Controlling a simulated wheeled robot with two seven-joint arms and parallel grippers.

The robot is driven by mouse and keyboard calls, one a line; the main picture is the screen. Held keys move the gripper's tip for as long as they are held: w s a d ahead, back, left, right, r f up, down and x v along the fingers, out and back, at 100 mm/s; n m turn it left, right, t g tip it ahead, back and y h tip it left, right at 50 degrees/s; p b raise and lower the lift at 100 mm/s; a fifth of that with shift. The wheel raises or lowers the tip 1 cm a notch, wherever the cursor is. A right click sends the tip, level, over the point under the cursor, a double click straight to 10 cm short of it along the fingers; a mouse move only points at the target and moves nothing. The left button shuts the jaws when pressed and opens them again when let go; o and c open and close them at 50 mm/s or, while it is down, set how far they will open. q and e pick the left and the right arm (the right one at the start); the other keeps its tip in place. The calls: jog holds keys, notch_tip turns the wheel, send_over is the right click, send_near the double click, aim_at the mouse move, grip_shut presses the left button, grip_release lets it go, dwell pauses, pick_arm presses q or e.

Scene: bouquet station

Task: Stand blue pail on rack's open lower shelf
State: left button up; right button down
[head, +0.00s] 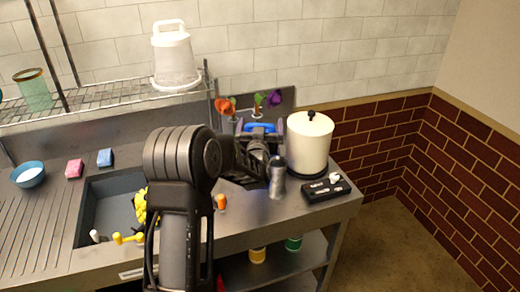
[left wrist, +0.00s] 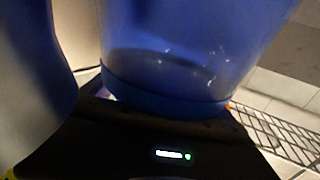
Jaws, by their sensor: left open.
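The blue pail (head: 262,128) is at the back of the counter, mostly hidden behind my left gripper in the head view. It fills much of the left wrist view as a smooth, translucent blue wall with a darker base band (left wrist: 180,55). My left gripper (head: 258,150) is open, right at the pail; I cannot tell whether its fingers touch it. The wire rack (head: 110,96) is at the upper left, and its visible shelf holds a white pail (head: 174,58) and a green glass (head: 34,90). My right gripper is not in view.
A metal cylinder (head: 277,178) stands close to my left gripper. A cream canister (head: 309,143) and a black box (head: 325,188) are to the right. Flowers (head: 274,98) stand behind. The sink (head: 105,205) is left. The rack shelf has bare wire between glass and white pail.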

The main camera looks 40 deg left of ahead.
pick_arm(q)
jog(key=shift+c, duration=0.2)
jog(key=c, duration=1.8)
